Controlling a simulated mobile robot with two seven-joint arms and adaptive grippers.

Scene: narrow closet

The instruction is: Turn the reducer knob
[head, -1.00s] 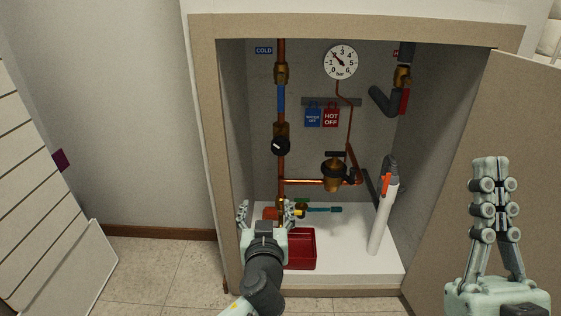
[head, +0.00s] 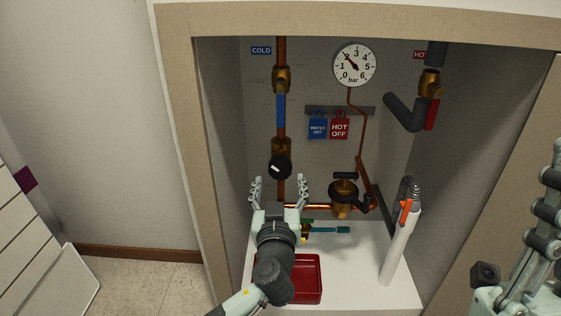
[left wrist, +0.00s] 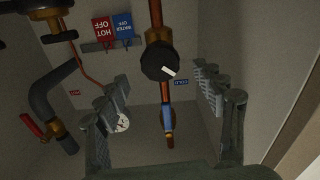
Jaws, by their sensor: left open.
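The reducer knob (head: 279,168) is round and black with a white mark, on a brass body on the vertical copper pipe at the left of the cabinet. The left wrist view also shows the knob (left wrist: 160,62), above the middle, upside down. My left gripper (head: 279,186) is open and empty, its fingers spread either side of the pipe, just below the knob in the head view. In the left wrist view its fingers (left wrist: 160,82) flank the pipe and do not touch the knob. My right gripper (head: 549,195) is partly cut off at the right edge.
A pressure gauge (head: 354,65) and the blue and red tags (head: 328,128) hang on the back wall. A brass valve (head: 342,192) sits right of the knob. A red tray (head: 308,290) and a white tube (head: 399,248) stand on the cabinet floor. The cabinet walls are close on both sides.

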